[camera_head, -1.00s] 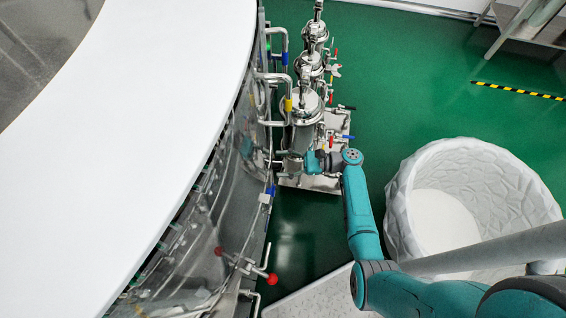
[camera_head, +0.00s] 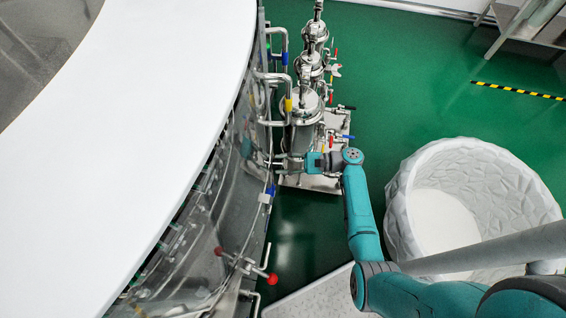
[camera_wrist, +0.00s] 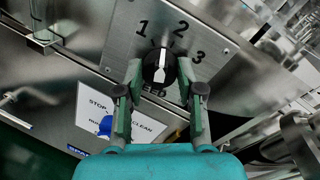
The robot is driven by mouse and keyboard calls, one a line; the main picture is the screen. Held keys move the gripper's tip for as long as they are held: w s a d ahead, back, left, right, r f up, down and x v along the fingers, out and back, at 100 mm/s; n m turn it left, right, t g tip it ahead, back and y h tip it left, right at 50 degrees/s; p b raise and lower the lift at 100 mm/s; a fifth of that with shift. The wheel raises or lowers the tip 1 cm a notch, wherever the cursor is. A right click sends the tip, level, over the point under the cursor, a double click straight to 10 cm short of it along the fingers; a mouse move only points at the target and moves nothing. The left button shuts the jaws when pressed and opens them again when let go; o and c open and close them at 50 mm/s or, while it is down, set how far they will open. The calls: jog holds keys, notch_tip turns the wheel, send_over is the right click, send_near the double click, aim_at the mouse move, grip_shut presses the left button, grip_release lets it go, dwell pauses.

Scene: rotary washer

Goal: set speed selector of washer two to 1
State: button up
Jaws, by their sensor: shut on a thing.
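The speed selector (camera_wrist: 159,68) is a round black knob with a white pointer, on a tilted metal plate (camera_wrist: 122,45) marked 1, 2 and 3 in the wrist view. Its pointer is near upright in the picture, appearing to lie between the 1 and the 2. My gripper (camera_wrist: 160,72) has one finger on each side of the knob and is shut on it. The lettering below the knob is partly hidden by the fingers. In the head view, my wrist is against the washer's curved metal side (camera_head: 232,190); the knob is hidden there.
A warning sign (camera_wrist: 118,115) is below the plate. Steel tanks and pipes (camera_head: 302,105) stand just beyond my wrist. A red-ended handle (camera_head: 268,277) sticks out nearer.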

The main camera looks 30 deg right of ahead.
jog(key=n, duration=0.5)
dwell(0.6)
jog(key=o, duration=1.2)
jog(key=shift+c, duration=0.2)
jog(key=v, duration=1.2)
jog(key=shift+s+r, duration=0.15)
jog(key=shift+a, duration=0.1)
